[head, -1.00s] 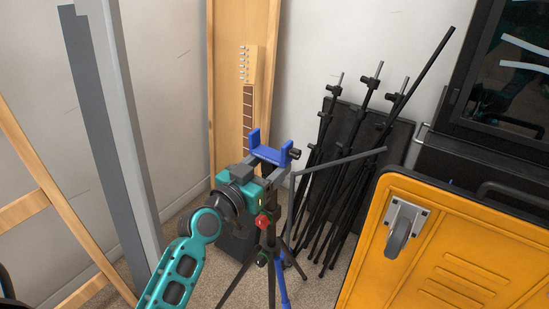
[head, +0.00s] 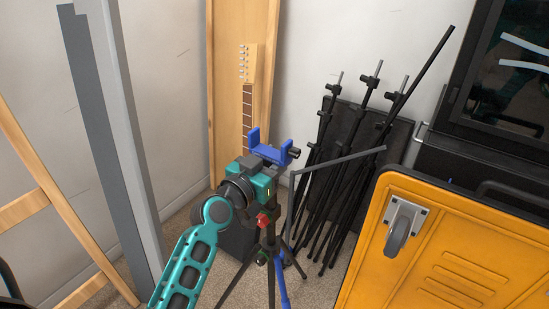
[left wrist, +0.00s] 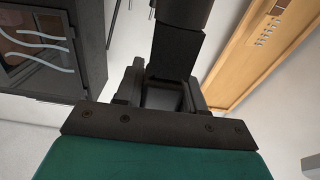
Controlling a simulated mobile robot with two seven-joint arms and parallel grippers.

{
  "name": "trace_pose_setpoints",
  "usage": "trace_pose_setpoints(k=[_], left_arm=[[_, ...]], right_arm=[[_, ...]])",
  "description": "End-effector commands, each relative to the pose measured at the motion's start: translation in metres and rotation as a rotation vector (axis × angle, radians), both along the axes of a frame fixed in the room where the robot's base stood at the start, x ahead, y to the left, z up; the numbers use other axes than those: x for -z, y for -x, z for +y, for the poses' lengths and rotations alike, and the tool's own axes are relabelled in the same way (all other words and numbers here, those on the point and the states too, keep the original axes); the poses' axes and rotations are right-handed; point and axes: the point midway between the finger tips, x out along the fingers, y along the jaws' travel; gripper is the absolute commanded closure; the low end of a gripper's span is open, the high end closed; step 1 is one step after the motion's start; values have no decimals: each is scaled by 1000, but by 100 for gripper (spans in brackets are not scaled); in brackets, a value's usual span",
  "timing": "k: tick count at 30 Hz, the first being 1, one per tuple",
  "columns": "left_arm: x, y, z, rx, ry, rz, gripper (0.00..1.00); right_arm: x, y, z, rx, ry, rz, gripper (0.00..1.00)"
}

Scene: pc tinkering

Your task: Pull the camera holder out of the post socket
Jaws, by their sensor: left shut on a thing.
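The camera holder (head: 270,154) is a blue U-shaped cradle with a dark knob at its right side. It sits at the top of a dark tripod (head: 268,232) with a red knob and a blue leg part. My left gripper (head: 268,160) is at the holder from the left and front, shut on it just under the blue cradle. Its teal body hides the join between holder and post socket, so I cannot tell how deep the stem sits. In the left wrist view, a dark post (left wrist: 177,50) stands beyond the dark fingers (left wrist: 163,95). My right gripper is not in view.
Several folded black stands (head: 350,170) lean on the wall behind, at the right. A yellow case (head: 450,245) with a caster fills the lower right. A guitar (head: 248,95) stands in a wooden case behind. A grey metal post (head: 115,120) is at the left.

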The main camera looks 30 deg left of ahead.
Motion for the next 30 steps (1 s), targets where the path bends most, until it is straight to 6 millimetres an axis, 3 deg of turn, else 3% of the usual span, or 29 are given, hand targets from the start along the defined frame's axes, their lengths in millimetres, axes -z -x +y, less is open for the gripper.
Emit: trace_pose_setpoints(k=[7,30], left_arm=[[-1,0,0,0,-1,-1,96],[-13,0,0,0,-2,-1,96]], right_arm=[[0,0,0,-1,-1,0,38],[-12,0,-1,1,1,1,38]])
